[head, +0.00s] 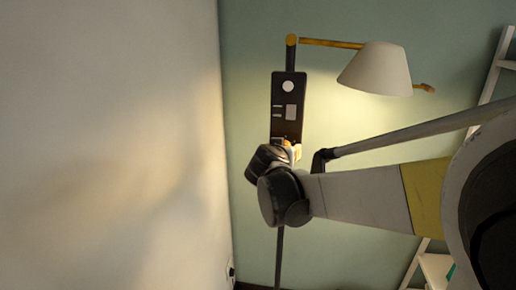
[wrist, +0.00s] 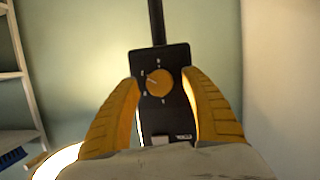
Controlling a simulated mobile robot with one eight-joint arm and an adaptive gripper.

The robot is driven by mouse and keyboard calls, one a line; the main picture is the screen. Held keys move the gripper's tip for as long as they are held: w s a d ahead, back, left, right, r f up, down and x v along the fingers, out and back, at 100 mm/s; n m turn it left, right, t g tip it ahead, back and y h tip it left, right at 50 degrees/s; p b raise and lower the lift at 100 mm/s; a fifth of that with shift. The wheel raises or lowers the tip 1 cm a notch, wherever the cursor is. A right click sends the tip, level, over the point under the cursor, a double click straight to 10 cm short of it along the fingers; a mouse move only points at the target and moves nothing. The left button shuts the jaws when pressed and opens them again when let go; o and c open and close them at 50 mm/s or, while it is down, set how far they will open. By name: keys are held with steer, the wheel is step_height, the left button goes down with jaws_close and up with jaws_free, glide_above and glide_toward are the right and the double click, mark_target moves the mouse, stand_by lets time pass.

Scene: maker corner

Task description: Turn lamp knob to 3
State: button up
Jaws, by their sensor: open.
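The lamp has a white shade (head: 377,70) on a yellow arm, and it is lit. Its dark control panel (head: 290,97) sits upright on a thin pole. The round orange knob (wrist: 159,83) is on this panel in the wrist view, with a pale pointer mark toward the picture's left. Small marks surround the knob, too small to read. My gripper (wrist: 161,78) is open, with one yellow finger on each side of the knob. I cannot tell whether the fingers touch it. In the head view my gripper (head: 288,148) covers the panel's lower end and hides the knob.
A plain wall (head: 110,140) stands close on the left in the head view. White shelving (head: 437,268) stands at the right, and it also shows at the left of the wrist view (wrist: 12,75). The lamp pole (head: 279,258) continues below my gripper.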

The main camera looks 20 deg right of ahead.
steer(key=v, duration=1.1)
steer(key=s+a+f+n+g+y+b, duration=0.1)
steer(key=s+f+b, duration=0.5)
steer(key=f, duration=0.6)
steer(key=s+a+f+n+g+y+b, duration=0.2)
steer(key=s+a+f+y+b, duration=0.3)
steer(key=f+b, duration=0.4)
steer(key=s+a+f+n+g+y+b, duration=0.1)
steer(key=s+a+f+b, duration=0.4)
steer(key=f, duration=1.1)
steer(key=s+n+y+b, duration=0.1)
steer(key=s+n+b, duration=0.1)
steer(key=shift+s+a+n+y, duration=0.15)
steer(key=shift+s+n+y, duration=0.1)
steer(key=shift+n+y, duration=0.15)
steer(key=shift+f, duration=0.1)
